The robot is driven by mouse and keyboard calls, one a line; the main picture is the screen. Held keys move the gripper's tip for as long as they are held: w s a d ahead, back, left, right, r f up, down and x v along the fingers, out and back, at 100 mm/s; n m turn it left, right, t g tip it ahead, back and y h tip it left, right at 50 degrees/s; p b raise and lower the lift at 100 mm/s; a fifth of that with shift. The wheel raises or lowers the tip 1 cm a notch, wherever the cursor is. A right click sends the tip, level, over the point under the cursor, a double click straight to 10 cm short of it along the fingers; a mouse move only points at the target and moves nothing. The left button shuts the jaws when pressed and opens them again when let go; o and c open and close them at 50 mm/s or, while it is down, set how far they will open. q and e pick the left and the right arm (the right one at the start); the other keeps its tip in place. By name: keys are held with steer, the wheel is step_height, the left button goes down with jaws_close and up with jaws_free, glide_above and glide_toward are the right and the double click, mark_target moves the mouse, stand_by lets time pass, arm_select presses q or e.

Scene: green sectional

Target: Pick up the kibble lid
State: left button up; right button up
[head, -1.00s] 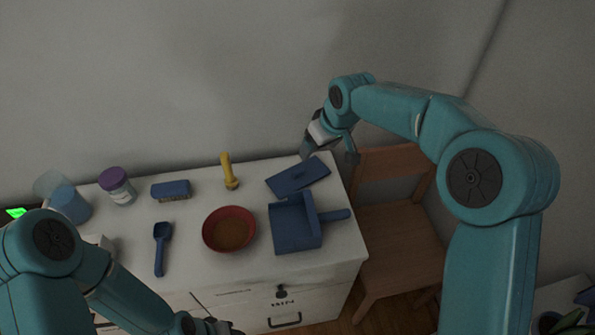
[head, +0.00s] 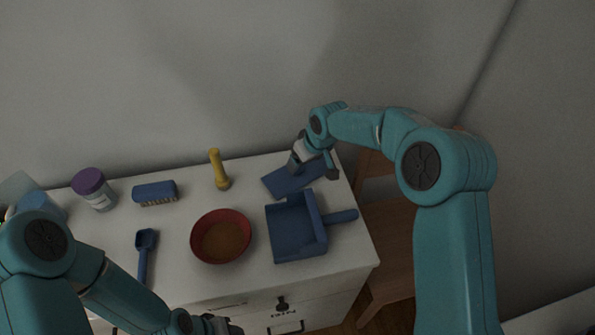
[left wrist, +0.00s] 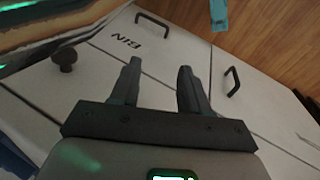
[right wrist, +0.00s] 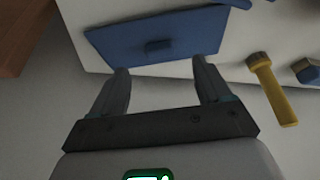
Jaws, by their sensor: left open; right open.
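The kibble lid appears to be the flat blue rectangular plate (head: 285,184) at the back right of the white cabinet top. In the right wrist view the blue plate (right wrist: 195,35) lies with a small raised handle (right wrist: 158,46) in its middle. My right gripper (head: 313,168) is over the plate and partly hides it. Its jaws (right wrist: 160,67) are open and empty, with the handle framed between and beyond the fingertips. My left gripper (left wrist: 159,66) is open and empty by the cabinet's front, low in the head view (head: 222,326).
A blue dustpan (head: 293,228) lies just in front of the plate. A red bowl (head: 195,240), yellow-handled tool (head: 217,168), blue brush (head: 155,192), blue scoop (head: 145,250) and purple-lidded jar (head: 95,190) stand leftward. A wall is behind; a wooden chair (head: 388,260) stands right.

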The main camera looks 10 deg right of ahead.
mark_target(299, 169)
steer(key=shift+w+a+f, duration=0.15)
steer(key=shift+f, duration=0.45)
steer(key=shift+w+f+p, duration=0.1)
steer(key=shift+f+p, duration=0.15)
steer(key=shift+p, duration=0.05)
steer(key=x, duration=0.2)
steer(key=p+x, duration=0.1)
steer(key=x, duration=0.1)
steer(key=shift+w+a+f, duration=0.1)
steer(key=shift+w+f, duration=0.15)
steer(key=shift+w, duration=0.2)
steer(key=shift+s, duration=0.1)
steer(key=c, duration=1.1)
steer(key=shift+c, duration=0.2)
